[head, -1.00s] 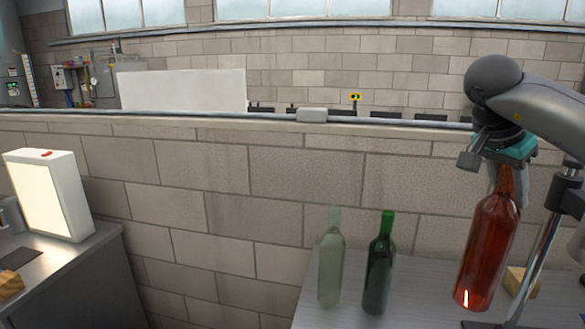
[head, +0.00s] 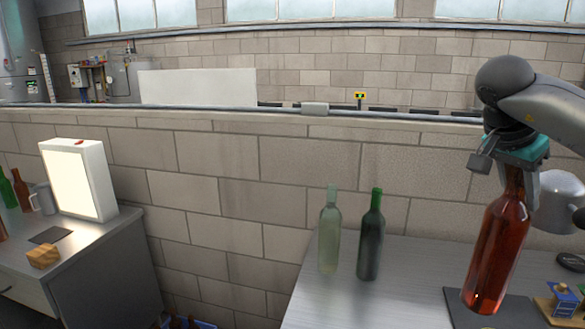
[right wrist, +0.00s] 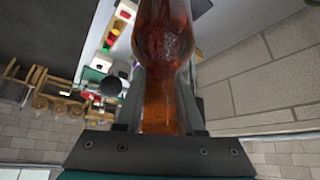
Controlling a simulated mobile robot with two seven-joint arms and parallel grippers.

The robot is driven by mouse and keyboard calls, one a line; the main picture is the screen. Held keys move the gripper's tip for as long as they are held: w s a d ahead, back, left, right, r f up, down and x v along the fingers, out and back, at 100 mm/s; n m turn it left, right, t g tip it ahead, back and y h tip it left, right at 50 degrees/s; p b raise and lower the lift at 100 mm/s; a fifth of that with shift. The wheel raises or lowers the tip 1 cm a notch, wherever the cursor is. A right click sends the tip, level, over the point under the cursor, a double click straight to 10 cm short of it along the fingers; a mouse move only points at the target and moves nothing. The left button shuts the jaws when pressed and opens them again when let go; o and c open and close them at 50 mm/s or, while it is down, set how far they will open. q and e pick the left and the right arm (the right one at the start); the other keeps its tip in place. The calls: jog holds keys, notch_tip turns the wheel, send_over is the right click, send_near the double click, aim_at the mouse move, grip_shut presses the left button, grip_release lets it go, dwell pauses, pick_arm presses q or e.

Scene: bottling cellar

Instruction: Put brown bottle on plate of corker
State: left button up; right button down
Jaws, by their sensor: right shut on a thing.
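My right gripper (head: 514,168) is shut on the neck of the brown bottle (head: 496,245), a clear red-brown glass bottle. The bottle hangs nearly upright, slightly tilted, at the right of the head view. Its base appears in front of a dark flat mat or plate (head: 458,301); I cannot tell whether they touch. In the right wrist view the bottle (right wrist: 165,35) runs up from between the fingers. I cannot make out the corker for certain. My left gripper is not in view.
A pale green bottle (head: 329,235) and a dark green bottle (head: 371,240) stand on the right bench (head: 340,300). A blue object on a wooden base (head: 564,302) sits at the right edge. A lit white box (head: 75,180) and a wooden block (head: 43,256) are on the left bench.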

jog(key=shift+s+r, duration=0.1)
jog(key=shift+s, duration=0.05)
jog(key=shift+s+a, duration=0.15)
jog(key=shift+a, duration=0.2)
jog(key=shift+w+a+f+n, duration=0.2)
jog(key=shift+w+f+n, duration=0.05)
jog(key=shift+f+n, duration=0.15)
jog(key=s+a+f+n+t+y, duration=0.2)
jog(key=s+a+f+n+y, duration=0.15)
jog(key=a+f+n, duration=0.6)
jog(key=s+a+f+n+t+y, duration=0.3)
jog(key=s+a+f+n, duration=0.15)
jog(key=a, duration=1.05)
notch_tip(320, 180, down, 6)
jog(key=b, duration=0.6)
jog(key=shift+w+f, duration=0.2)
jog(key=shift+w, duration=0.2)
